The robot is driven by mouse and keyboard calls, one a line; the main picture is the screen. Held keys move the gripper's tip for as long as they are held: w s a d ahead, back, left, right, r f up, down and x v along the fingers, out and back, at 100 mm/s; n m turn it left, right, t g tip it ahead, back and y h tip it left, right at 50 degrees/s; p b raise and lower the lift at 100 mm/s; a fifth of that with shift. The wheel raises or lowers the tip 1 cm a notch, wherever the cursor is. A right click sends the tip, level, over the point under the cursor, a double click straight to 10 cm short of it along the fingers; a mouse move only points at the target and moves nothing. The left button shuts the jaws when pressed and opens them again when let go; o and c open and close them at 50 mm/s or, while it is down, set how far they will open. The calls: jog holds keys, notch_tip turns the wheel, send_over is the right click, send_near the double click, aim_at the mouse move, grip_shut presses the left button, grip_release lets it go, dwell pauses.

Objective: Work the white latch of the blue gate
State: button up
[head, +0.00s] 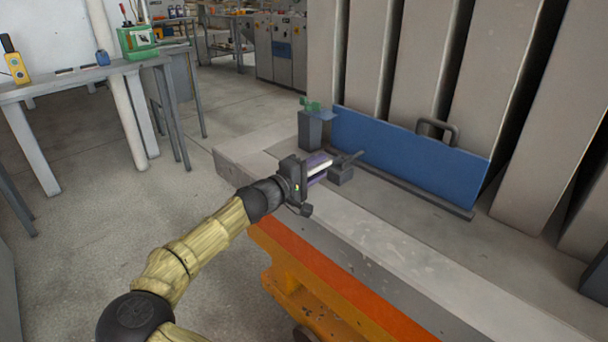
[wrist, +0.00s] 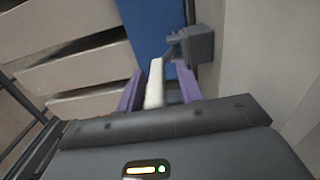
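The blue gate (head: 400,155) is a long upright panel with a dark handle (head: 437,130) on its top edge. It also shows in the wrist view (wrist: 153,28). The white latch (wrist: 154,84) is a pale bar near a dark grey block (head: 341,175) before the gate. My gripper (head: 318,168) is at the latch, its purple fingers (wrist: 158,80) on either side of the white bar. The bar lies close to the left finger in the wrist view, with a gap to the right finger. The gripper looks open; contact with the left finger cannot be told.
A grey post with a green piece (head: 311,106) stands at the gate's left end. Tall grey slabs (head: 420,60) rise behind the gate. The grey bed (head: 400,240) is bare in front, above an orange beam (head: 325,280). Open floor lies to the left.

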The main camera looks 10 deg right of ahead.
jog(key=p+v, duration=0.2)
jog(key=v, duration=1.5)
jog(key=shift+s, duration=0.15)
jog(key=shift+a, duration=0.1)
